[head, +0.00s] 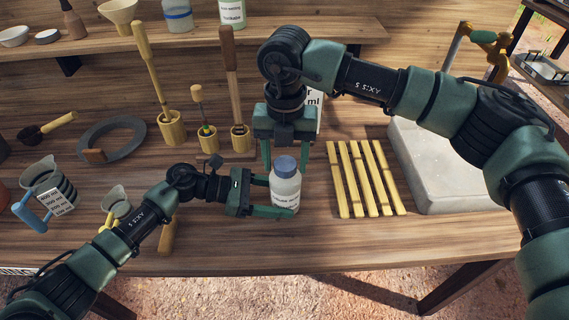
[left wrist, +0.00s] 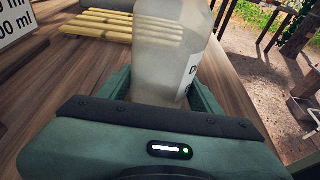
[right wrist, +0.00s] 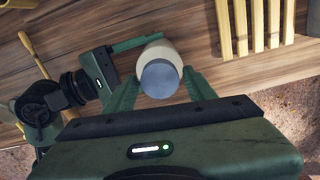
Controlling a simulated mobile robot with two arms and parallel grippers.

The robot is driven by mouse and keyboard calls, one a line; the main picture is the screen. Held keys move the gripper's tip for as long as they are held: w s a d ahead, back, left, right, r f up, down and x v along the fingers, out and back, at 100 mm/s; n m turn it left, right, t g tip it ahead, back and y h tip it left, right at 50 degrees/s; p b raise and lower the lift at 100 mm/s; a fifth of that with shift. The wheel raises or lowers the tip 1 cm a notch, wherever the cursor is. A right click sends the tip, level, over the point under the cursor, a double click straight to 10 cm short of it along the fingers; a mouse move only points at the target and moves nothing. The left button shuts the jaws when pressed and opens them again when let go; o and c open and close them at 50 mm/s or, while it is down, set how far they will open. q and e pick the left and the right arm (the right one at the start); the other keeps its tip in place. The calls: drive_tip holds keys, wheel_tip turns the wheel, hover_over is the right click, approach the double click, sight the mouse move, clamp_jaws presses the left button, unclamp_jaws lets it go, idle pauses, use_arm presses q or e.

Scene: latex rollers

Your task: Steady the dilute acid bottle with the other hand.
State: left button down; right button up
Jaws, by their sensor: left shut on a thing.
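The dilute acid bottle (head: 286,190) is a white bottle with a blue-grey cap and a label, upright on the wooden bench. My left gripper (head: 277,196) is shut on its body from the left, one finger on each side. In the left wrist view the translucent bottle (left wrist: 170,50) stands between the fingers, its top out of frame. My right gripper (head: 286,153) points down over the bottle with its fingers spread, one on each side of the cap. In the right wrist view the cap (right wrist: 160,78) sits between the open fingers, with no clear contact; the bottle's lower body is hidden.
A yellow slatted rack (head: 363,180) lies just right of the bottle, with a pale stone slab (head: 440,170) beyond. Measuring jugs (head: 48,185) are at far left. The bench's front edge is close below the bottle.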

sight(285, 163)
use_arm(q)
drive_tip(key=shift+f, duration=0.1)
use_arm(e)
drive_tip(key=o, duration=0.6)
drive_tip(key=shift+c, duration=0.2)
wheel_tip(285, 163, up, 12)
idle(0.3)
use_arm(q)
drive_tip(key=shift+c, duration=1.1)
unclamp_jaws()
drive_tip(key=shift+a, duration=0.15)
